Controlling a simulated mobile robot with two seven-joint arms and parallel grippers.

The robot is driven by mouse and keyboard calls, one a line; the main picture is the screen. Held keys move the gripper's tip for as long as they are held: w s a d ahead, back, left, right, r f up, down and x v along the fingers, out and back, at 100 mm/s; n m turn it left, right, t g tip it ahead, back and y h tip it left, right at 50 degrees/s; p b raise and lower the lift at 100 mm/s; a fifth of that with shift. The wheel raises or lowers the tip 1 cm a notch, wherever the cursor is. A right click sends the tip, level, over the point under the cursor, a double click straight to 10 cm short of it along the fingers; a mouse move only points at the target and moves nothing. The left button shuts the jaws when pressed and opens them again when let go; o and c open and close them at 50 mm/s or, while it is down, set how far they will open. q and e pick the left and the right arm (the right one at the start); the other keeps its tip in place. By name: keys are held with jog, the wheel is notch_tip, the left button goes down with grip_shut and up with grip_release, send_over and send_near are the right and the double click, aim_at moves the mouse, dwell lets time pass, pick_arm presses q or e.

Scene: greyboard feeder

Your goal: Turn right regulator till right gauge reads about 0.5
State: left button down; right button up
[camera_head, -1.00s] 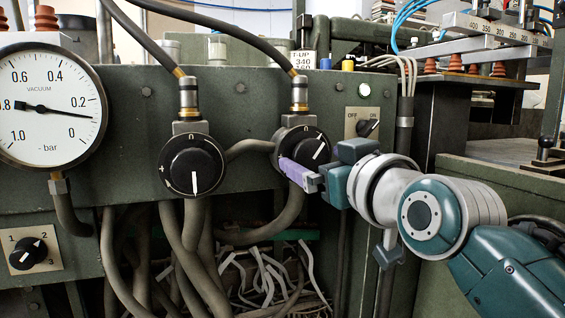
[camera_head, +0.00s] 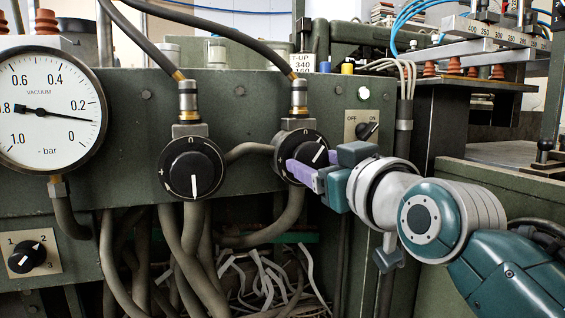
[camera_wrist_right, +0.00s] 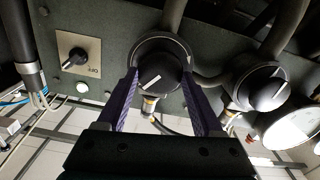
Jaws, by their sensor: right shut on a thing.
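The right regulator (camera_head: 294,141) is a black knob with a white mark that points up and to the right. My right gripper (camera_head: 312,161) has its purple fingers on either side of this knob, shut on it. The wrist view also shows the knob (camera_wrist_right: 160,74) between the two fingers (camera_wrist_right: 161,86). A round white vacuum gauge (camera_head: 50,100) is at the left of the head view. Its needle points right, between 0.2 and the scale's low end, at about 0.1. No other gauge shows in the head view. My left gripper is not in view.
A second black regulator (camera_head: 191,169) is left of the gripped one, its mark pointing down. An OFF/ON switch (camera_head: 366,131) is close above my right wrist. Hoses (camera_head: 180,240) hang below the panel, and a selector knob (camera_head: 27,257) is at lower left.

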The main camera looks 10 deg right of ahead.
jog(key=m+p, duration=0.2)
jog(key=m, duration=0.1)
jog(key=shift+r+m+p, duration=0.1)
jog(key=shift+m+p, duration=0.2)
jog(key=shift+p, duration=0.05)
jog(key=m+p, duration=0.1)
jog(key=m, duration=0.1)
jog(key=shift+m, duration=0.3)
jog(key=m+p, duration=0.1)
jog(key=m, duration=0.1)
jog(key=shift+d+m, duration=0.1)
jog(key=shift+m, duration=0.3)
jog(key=m, duration=0.2)
jog(key=shift+m, duration=0.4)
jog(key=m, duration=0.3)
jog(key=shift+m+p, duration=0.3)
jog(key=shift+p, duration=0.1)
jog(key=m, duration=0.4)
jog(key=shift+f, duration=0.2)
jog(key=shift+m, duration=1.5)
